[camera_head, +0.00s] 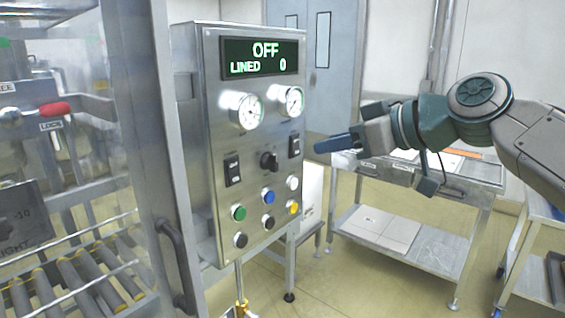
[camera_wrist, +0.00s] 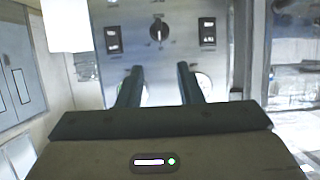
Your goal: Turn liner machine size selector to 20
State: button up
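The size selector is a black rotary knob (camera_head: 269,161) on the steel control panel (camera_head: 225,130), between two dark rocker switches. It also shows in the wrist view (camera_wrist: 158,33), beyond my fingertips, with its pointer near vertical; the printed numbers are too small to read. My gripper (camera_head: 333,144) is to the right of the panel and apart from it, pointing at it. In the wrist view its two fingers (camera_wrist: 158,82) are spread with nothing between them. The panel display (camera_head: 260,58) reads OFF and LINED 0.
Two gauges (camera_head: 248,110) sit above the knob, and several coloured push buttons (camera_head: 268,196) sit below it. A steel frame with a red-handled lever (camera_head: 54,109) and rollers stands left. A steel table (camera_head: 410,175) stands behind my arm. Air between gripper and panel is clear.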

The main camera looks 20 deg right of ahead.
aim_at(277, 156)
jog(key=x, duration=1.2)
jog(key=shift+w+a+f, duration=0.15)
jog(key=shift+a, duration=0.05)
grip_shut()
